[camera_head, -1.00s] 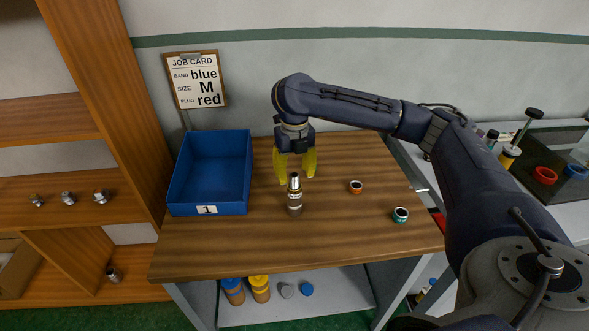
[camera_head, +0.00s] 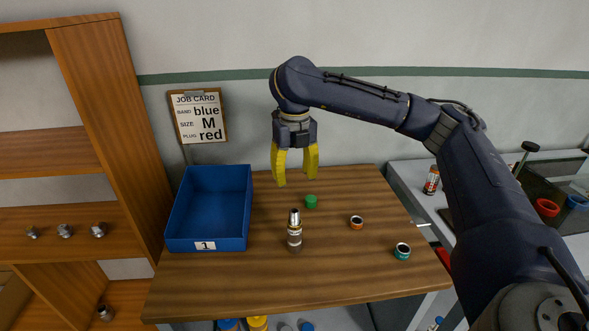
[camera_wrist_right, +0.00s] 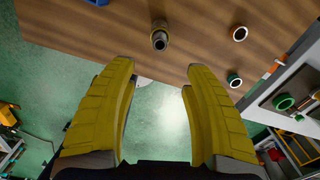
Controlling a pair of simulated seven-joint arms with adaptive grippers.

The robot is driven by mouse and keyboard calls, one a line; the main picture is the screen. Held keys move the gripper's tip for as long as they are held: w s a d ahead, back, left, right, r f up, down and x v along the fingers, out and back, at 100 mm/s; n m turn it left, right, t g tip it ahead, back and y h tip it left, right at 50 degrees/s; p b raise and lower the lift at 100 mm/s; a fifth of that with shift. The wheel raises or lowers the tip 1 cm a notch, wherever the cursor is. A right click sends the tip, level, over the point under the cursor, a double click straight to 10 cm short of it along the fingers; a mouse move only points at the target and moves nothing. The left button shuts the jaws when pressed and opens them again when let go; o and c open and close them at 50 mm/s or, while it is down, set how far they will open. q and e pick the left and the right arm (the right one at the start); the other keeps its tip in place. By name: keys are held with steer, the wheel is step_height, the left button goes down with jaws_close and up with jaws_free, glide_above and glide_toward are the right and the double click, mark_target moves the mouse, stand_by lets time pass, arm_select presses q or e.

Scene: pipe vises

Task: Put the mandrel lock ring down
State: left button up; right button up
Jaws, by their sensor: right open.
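My right gripper (camera_head: 296,176) is open and empty, fingers pointing down above the back of the wooden table; its yellow fingers also fill the lower part of the right wrist view (camera_wrist_right: 162,75). A small green round piece (camera_head: 311,201) lies on the table below it. A silver and dark banded mandrel-like cylinder (camera_head: 295,231) stands upright in front; it also shows in the wrist view (camera_wrist_right: 160,37). An orange ring (camera_head: 356,222) and a teal ring (camera_head: 402,251) lie to the right. I cannot tell which piece is the mandrel lock ring. My left gripper is not in view.
A blue bin (camera_head: 207,215) marked 1 stands at the table's left, with a job card (camera_head: 198,117) behind it. Shelves with metal fittings (camera_head: 65,231) are on the left. A grey side bench (camera_head: 410,180) is on the right. The table's front is clear.

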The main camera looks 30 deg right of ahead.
steer(key=shift+r, duration=0.8)
